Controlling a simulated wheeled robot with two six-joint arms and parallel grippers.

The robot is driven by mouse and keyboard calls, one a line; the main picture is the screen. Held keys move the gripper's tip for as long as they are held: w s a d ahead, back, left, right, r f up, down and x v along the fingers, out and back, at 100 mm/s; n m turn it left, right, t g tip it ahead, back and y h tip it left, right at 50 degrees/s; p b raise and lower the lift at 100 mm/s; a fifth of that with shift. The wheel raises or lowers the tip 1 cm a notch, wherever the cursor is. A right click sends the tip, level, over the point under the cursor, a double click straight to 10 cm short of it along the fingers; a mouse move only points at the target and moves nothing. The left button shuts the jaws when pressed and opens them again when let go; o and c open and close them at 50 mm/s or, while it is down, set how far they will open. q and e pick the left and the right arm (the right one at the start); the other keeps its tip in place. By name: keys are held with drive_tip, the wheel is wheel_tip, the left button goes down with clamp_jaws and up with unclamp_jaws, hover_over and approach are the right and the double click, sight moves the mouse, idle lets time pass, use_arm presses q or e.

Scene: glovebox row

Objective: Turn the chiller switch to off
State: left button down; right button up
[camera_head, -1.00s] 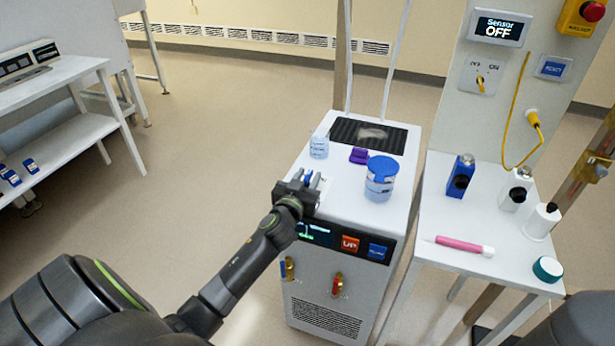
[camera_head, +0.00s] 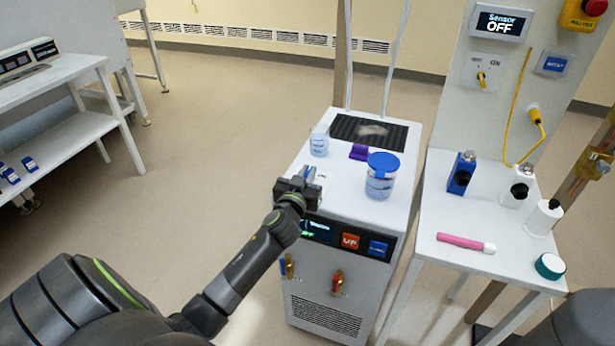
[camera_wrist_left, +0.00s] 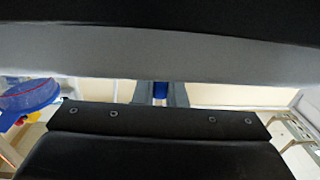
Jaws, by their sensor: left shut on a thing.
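The chiller (camera_head: 335,205) is the white cabinet in the middle of the head view. A dark front panel carries a lit display (camera_head: 316,229), a red UP button (camera_head: 350,241) and a blue button (camera_head: 378,249). My left gripper (camera_head: 308,174) is at the left front of its top, shut on a small blue part, which I take to be the chiller switch. This blue switch (camera_wrist_left: 160,91) shows between the fingertips in the left wrist view. The gripper hides most of it, and its setting cannot be read. My right gripper is out of view.
A blue-lidded jar (camera_head: 381,176), a purple block (camera_head: 359,152) and a small clear beaker (camera_head: 319,143) stand on the chiller top. Bottles and a pink marker (camera_head: 465,242) are on the white table at right. Left of the chiller is open floor.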

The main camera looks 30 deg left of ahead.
use_arm(q)
drive_tip(key=n+g+y+b, duration=0.1)
drive_tip(key=b, duration=0.1)
drive_tip(key=n+y+b, duration=0.1)
drive_tip(key=y+b, duration=0.1)
drive_tip(key=n+g+y+b, duration=0.1)
drive_tip(key=y+b, duration=0.1)
drive_tip(key=shift+d+f+n+g+b, duration=0.15)
drive_tip(key=shift+f+n+g+b, duration=0.15)
drive_tip(key=shift+n+b, duration=0.1)
drive_tip(key=shift+r+n+g+y+b, duration=0.15)
drive_tip(key=shift+n+g+y+b, duration=0.55)
drive_tip(key=shift+y+b, duration=0.25)
drive_tip(key=shift+y, duration=0.35)
drive_tip(key=shift+r+n+g, duration=0.1)
drive_tip(key=shift+n+g, duration=0.2)
drive_tip(key=c, duration=1.5)
unclamp_jaws()
